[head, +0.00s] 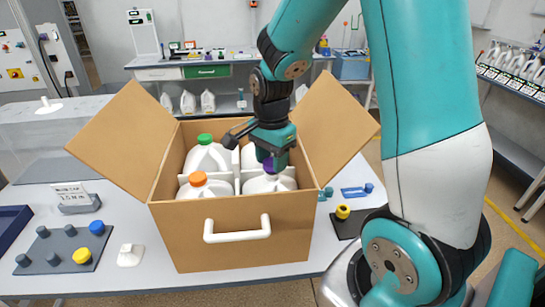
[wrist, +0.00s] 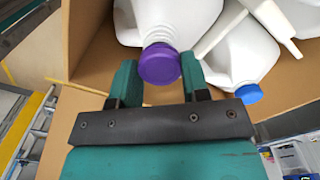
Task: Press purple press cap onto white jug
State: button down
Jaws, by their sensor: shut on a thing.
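The open cardboard box (head: 185,245) holds several white jugs. The white jug (head: 270,184) at its front right is under my gripper (head: 271,155). The purple press cap (head: 268,165) is between my fingers at that jug's mouth. In the wrist view the purple cap (wrist: 159,63) meets the ribbed neck of the white jug (wrist: 175,18), in line with it. My gripper (wrist: 160,74) has a finger on each side of the cap and is shut on it. How far down the cap sits is hard to tell.
Beside it are jugs with an orange cap (head: 198,178) and a green cap (head: 205,139). The wrist view shows a blue cap (wrist: 248,94) on another jug. Raised box flaps (head: 118,135) flank the opening. A cap plate (head: 62,250) lies left on the table.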

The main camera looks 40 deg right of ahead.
jog(key=shift+f, duration=0.2)
jog(key=shift+f+b, duration=0.9)
jog(key=shift+f, duration=0.1)
jog(key=c, duration=0.5)
grip_release()
notch_tip(320, 180, up, 17)
jog(key=b, duration=0.2)
jog(key=s+a+f+n+y, duration=0.1)
jog(key=s+a+f+n, duration=0.1)
jog(key=s+a+n, duration=0.3)
jog(key=s+a+f+n+y+b, duration=0.1)
jog(key=s+a+f+n, duration=0.2)
jog(key=s+a+n, duration=0.3)
jog(key=s+a+f+n+y, duration=0.2)
jog(key=s+a+n, duration=0.3)
jog(key=a+n, duration=0.4)
jog(key=shift+s+a+f+n, duration=0.15)
jog(key=shift+f+n, duration=0.15)
jog(key=shift+n, duration=0.65)
jog(key=shift+a+f+n, duration=0.15)
jog(key=shift+f+n, duration=0.15)
jog(key=shift+n, duration=0.65)
